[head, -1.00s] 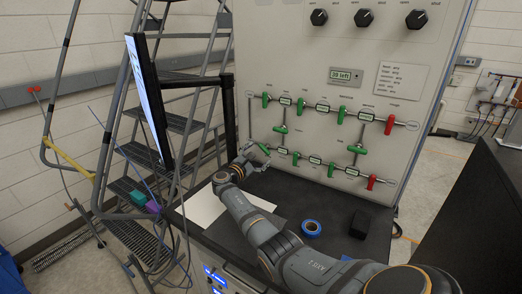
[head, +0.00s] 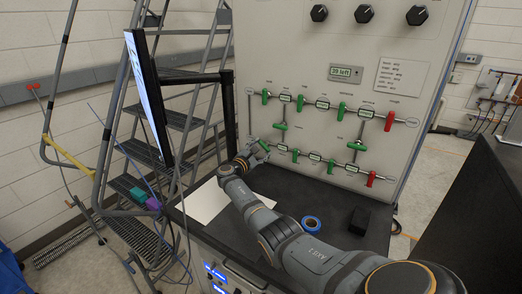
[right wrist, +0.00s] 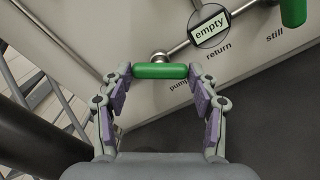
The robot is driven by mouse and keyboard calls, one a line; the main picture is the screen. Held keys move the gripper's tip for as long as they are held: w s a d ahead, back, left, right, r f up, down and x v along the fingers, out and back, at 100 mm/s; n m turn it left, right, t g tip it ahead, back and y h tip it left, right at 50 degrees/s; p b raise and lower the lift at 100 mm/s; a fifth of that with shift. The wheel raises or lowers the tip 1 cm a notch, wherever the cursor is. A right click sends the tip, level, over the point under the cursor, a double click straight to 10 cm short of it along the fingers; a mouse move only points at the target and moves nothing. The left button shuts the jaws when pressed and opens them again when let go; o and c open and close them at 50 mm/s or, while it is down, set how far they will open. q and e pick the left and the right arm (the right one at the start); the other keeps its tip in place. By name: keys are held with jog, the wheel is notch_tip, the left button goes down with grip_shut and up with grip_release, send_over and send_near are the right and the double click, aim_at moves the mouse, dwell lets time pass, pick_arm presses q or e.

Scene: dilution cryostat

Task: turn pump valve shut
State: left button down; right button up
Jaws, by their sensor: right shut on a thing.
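The pump valve's green handle (right wrist: 160,71) lies between the fingertips of my right gripper (right wrist: 161,74) in the right wrist view, one finger at each end. The word "pump" shows partly below it. The handle lies at a slant to the grey pipe (right wrist: 242,14), neither clearly along nor across it. In the head view the handle (head: 264,146) is small at the left end of the lower pipe row, with my right gripper (head: 257,151) at it. My left gripper is not in view.
The panel (head: 340,60) carries several other green valve handles, two red handles (head: 390,121) and black knobs (head: 364,14). On the dark bench below lie white paper (head: 207,201), blue tape (head: 312,223) and a black block (head: 359,221). A monitor (head: 147,90) stands left.

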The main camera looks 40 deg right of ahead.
jog(key=m+b, duration=0.1)
jog(key=b, duration=0.2)
jog(key=m+b, duration=0.2)
jog(key=b, duration=0.1)
jog(key=shift+f, duration=0.4)
jog(key=shift+r+m, duration=0.15)
jog(key=shift+m, duration=0.35)
jog(key=shift+r, duration=0.2)
jog(key=o, duration=1.1)
jog(key=shift+o, duration=0.2)
